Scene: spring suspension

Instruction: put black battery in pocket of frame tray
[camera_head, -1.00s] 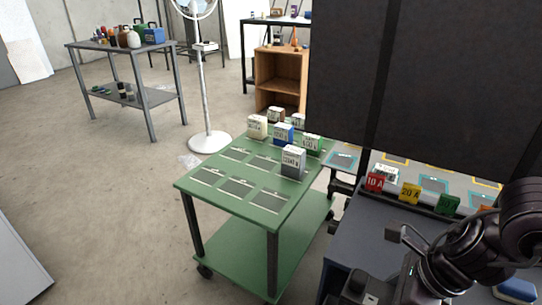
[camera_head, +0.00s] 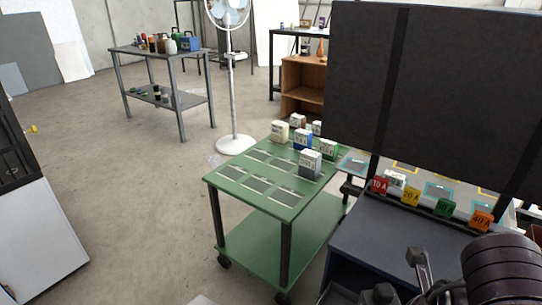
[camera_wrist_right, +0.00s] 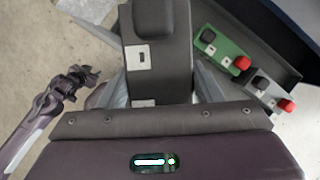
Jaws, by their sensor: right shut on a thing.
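In the right wrist view my right gripper (camera_wrist_right: 160,92) is shut on the black battery (camera_wrist_right: 157,52), a dark box with a small white label. Its grey fingers are on either side of it. In the head view my right arm (camera_head: 500,265) is cut off at the bottom right corner, and the battery cannot be made out clearly. A dark jointed arm with a gripper-like end (camera_wrist_right: 72,82), probably my left, shows at the left of the wrist view. Its jaws are unclear. I cannot identify the frame tray for sure.
A dark tray-like surface (camera_wrist_right: 292,72) holds a green battery (camera_wrist_right: 220,50) and a grey battery (camera_wrist_right: 270,92). A green trolley (camera_head: 275,215) bears labelled boxes. Coloured fuse blocks line a dark bench (camera_head: 385,235) under a black panel (camera_head: 450,85). Open floor lies left.

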